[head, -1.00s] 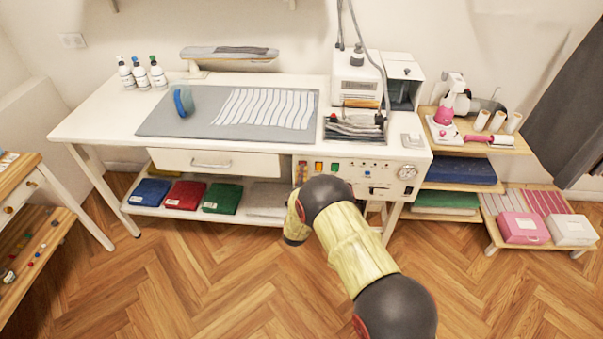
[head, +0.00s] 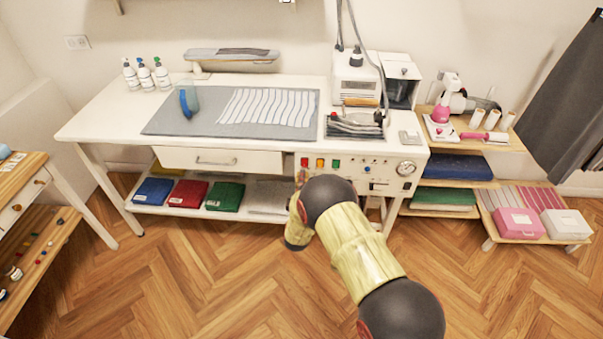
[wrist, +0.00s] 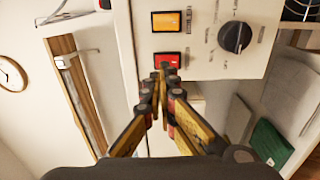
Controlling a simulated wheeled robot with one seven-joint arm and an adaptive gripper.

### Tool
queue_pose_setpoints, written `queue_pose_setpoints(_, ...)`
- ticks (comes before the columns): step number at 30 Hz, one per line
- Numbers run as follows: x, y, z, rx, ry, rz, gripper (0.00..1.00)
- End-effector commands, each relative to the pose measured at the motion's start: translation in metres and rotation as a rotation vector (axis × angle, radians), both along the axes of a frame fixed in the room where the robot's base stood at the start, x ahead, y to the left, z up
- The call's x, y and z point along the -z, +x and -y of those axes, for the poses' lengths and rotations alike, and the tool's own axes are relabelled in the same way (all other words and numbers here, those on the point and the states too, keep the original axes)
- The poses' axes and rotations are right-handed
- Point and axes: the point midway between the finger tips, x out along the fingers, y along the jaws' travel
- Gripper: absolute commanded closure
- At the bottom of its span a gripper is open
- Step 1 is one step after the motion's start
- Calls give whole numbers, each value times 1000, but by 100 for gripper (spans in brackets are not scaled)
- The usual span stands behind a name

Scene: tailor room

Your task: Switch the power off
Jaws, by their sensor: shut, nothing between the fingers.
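The control panel (head: 345,173) is on the front of the white ironing table. Its red switch (head: 304,162) sits at the left end, beside an orange switch (head: 320,163) and a green switch (head: 336,164). In the wrist view the red switch (wrist: 168,62) lies just beyond my fingertips, with the orange switch (wrist: 167,22) above it. My gripper (wrist: 165,72) is shut and empty, its tips overlapping the red switch's lower edge. I cannot tell whether they touch. In the head view my gripper (head: 300,179) is partly hidden behind my arm.
A black knob (wrist: 235,37) sits right of the switches in the wrist view. A white drawer (head: 220,160) is left of the panel, above a shelf with folded cloths (head: 188,194). A gauge (head: 406,168) is at the panel's right end. The floor in front is clear.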

Motion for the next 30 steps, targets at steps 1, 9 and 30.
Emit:
queue_pose_setpoints(1,-1,-8,1,1,-2,-4,100)
queue_pose_setpoints(9,-3,-53,-1,0,-2,-4,100)
queue_pose_setpoints(30,-3,-82,-1,2,-1,-3,100)
